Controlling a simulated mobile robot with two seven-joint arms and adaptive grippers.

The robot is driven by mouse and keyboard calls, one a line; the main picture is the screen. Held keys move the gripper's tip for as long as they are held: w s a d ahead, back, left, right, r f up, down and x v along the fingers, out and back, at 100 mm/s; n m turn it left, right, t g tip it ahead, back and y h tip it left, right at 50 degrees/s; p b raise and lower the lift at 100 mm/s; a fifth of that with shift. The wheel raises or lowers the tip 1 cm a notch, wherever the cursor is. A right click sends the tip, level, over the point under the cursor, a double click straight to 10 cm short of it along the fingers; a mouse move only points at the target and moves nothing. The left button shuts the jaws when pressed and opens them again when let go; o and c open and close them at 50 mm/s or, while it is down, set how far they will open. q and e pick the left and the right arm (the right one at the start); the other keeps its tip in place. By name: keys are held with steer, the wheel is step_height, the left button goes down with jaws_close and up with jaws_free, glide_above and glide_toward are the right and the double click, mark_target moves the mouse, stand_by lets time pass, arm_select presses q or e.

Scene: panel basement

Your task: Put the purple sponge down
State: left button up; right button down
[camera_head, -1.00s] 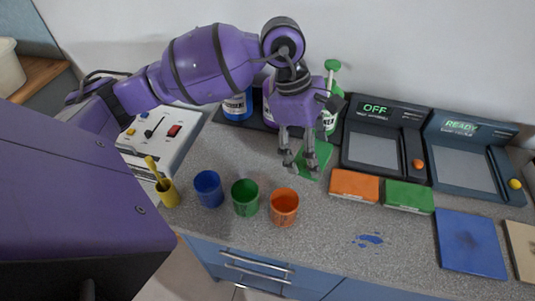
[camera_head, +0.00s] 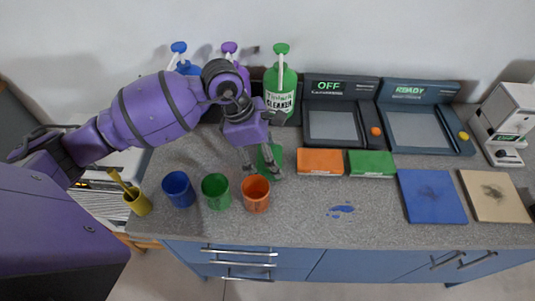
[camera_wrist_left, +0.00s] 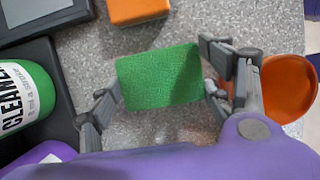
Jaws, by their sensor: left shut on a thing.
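No purple sponge shows in any view. My left gripper (camera_head: 264,170) is shut on a green sponge (camera_head: 268,154), low over the grey counter behind the orange cup. In the left wrist view the green sponge (camera_wrist_left: 160,78) sits between the two fingers of my left gripper (camera_wrist_left: 163,92), its broad face to the camera. I cannot tell whether it touches the counter. An orange sponge (camera_head: 320,161) and another green sponge (camera_head: 371,163) lie side by side on the counter to the right. My right gripper is not in view.
Blue (camera_head: 178,189), green (camera_head: 216,191) and orange (camera_head: 256,194) cups stand in front. Pump bottles, including a green cleaner (camera_head: 281,88), stand behind. Two dark devices (camera_head: 333,125) (camera_head: 418,127) stand at the back right. A blue spill (camera_head: 341,209) and blue mat (camera_head: 431,195) lie right.

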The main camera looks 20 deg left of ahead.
arm_select(q)
steer(key=shift+f, duration=0.25)
steer(key=o, duration=0.7)
steer(key=shift+o, duration=0.2)
steer(key=shift+r, duration=0.3)
steer(key=v, duration=1.2)
steer(key=shift+s+f, duration=0.1)
